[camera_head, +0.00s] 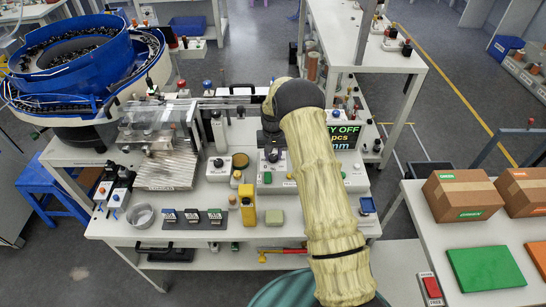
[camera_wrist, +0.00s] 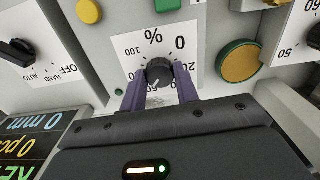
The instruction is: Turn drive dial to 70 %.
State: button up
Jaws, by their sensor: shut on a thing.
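The drive dial (camera_wrist: 159,72) is a round black knob on a white plate marked in percent. It shows in the middle of the wrist view, upside down. My gripper (camera_wrist: 160,86) has its two purple fingers on either side of the knob and is shut on it. A pale pointer mark shows on the lower part of the knob, towards the lower left, but its exact reading is unclear. Part of the scale is hidden by the knob and fingers. In the head view my gripper (camera_head: 272,146) is at the panel on the bench, partly hidden by my arm.
A large yellow button (camera_wrist: 240,63) in a green ring is beside the dial plate. A HAND/AUTO/OFF switch (camera_wrist: 17,51) is on the other side. A display (camera_wrist: 28,142) is close to my gripper.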

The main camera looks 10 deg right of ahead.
aim_at(273, 157)
jog(key=shift+m, duration=1.1)
jog(key=o, duration=1)
jog(key=shift+c, duration=0.2)
jog(key=shift+r+b, duration=0.15)
jog(key=shift+b, duration=0.15)
notch_tip(273, 157, up, 17)
jog(key=b, duration=0.2)
jog(key=shift+s+r, duration=0.1)
